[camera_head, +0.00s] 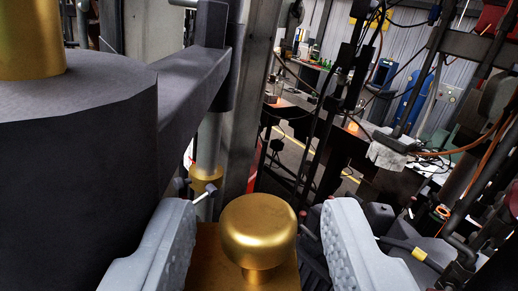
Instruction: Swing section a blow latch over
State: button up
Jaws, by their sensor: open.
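My gripper (262,215) shows at the bottom of the view as two light grey, dimpled fingers standing wide apart. A rounded brass knob (258,228) on a short neck stands between the fingers. I see gaps on both sides of it, so neither finger appears to touch it. The knob sits on a flat brass-coloured piece (205,262), partly hidden by the left finger and the knob. I see no label, so I cannot tell for sure that this is the section a blow latch.
A large dark grey cylinder (80,150) with a brass post (32,38) fills the left. A dark bar (195,95) runs from it to an upright with a brass collar (205,178). Cables and dark machinery crowd the right. A workshop shows behind.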

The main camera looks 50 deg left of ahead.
jog(key=shift+x, duration=1.05)
grip_shut()
